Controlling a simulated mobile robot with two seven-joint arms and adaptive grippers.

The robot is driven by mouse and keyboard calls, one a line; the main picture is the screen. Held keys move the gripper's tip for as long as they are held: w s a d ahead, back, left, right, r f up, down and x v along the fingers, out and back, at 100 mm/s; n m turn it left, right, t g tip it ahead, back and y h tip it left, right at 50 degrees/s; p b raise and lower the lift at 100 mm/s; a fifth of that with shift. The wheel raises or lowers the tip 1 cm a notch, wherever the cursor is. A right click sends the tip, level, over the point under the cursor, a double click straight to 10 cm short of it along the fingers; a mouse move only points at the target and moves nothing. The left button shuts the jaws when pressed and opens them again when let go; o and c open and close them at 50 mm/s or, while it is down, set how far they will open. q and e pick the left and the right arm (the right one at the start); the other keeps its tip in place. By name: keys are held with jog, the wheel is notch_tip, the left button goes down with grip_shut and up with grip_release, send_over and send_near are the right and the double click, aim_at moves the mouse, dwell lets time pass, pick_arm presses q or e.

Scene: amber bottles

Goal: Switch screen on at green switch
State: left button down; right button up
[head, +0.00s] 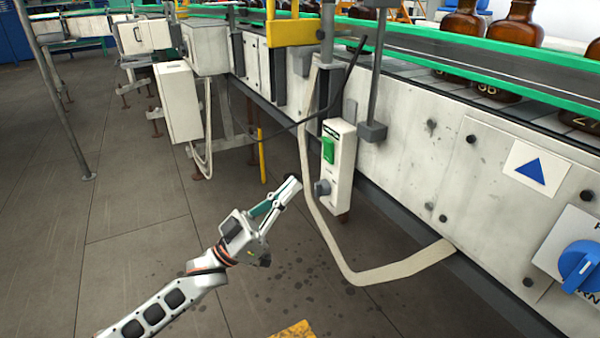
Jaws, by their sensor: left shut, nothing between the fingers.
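The green switch (328,150) sits on the upper part of a narrow pale control box (341,178) on the side of the conveyor. A dark grey round knob (322,188) is on the same box, below the switch. My left gripper (293,184) is shut and empty. In the picture its fingertips are just left of the knob and below the green switch; I see a gap between them and the box. My right gripper is not in view. I cannot make out a screen in this view.
A beige strap (325,232) hangs beside the box and a dark cable (262,122) runs above my gripper. A blue rotary knob (579,262) is at the right. Amber bottles (515,25) stand on the conveyor. The floor (130,215) at left is clear.

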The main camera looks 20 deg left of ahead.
pick_arm(q)
notch_tip(320, 180, down, 5)
jog(key=s+a, duration=0.2)
jog(key=shift+s, duration=0.4)
jog(key=shift+a, duration=0.1)
